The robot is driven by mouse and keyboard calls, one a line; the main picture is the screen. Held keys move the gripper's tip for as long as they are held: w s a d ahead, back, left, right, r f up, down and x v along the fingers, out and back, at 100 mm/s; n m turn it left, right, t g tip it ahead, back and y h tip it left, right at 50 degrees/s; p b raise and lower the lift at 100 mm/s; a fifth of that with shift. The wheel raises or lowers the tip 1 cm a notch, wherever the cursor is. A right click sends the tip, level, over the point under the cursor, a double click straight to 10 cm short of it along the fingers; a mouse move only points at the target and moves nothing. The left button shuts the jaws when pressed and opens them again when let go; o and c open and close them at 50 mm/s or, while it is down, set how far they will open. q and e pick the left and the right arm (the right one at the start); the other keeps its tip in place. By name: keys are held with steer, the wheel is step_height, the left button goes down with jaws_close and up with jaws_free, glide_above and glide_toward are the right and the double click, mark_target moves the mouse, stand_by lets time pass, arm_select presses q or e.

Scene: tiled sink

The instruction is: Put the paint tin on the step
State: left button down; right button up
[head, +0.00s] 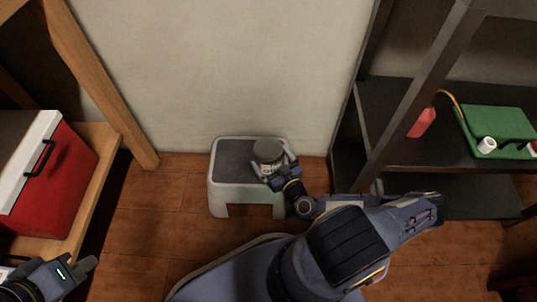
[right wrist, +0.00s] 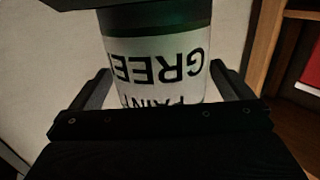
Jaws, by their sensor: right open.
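The paint tin (head: 268,150) stands on the right part of the step (head: 231,163), a grey stool with a dark top, in the head view. In the right wrist view the tin (right wrist: 157,60) shows a white label reading "GREEN PAINT" upside down and a green band. My right gripper (head: 272,171) is at the near side of the tin. Its jaws are open, one finger on each side of the tin. My left gripper (head: 85,264) is at the lower left, away from the step; its fingers are too unclear to tell their opening.
A red and white cooler (head: 60,180) sits on a wooden shelf (head: 92,165) at the left. A dark metal shelf (head: 440,150) at the right holds a green case (head: 500,125) and a red item (head: 422,122). The pale wall (head: 225,70) is behind the step.

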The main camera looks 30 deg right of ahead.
steer(key=s+p, duration=0.1)
steer(key=s, duration=0.8)
steer(key=shift+s+d+r, duration=0.2)
steer(key=shift+s+r, duration=0.05)
steer(key=shift+s, duration=0.1)
steer(key=shift+a, duration=0.1)
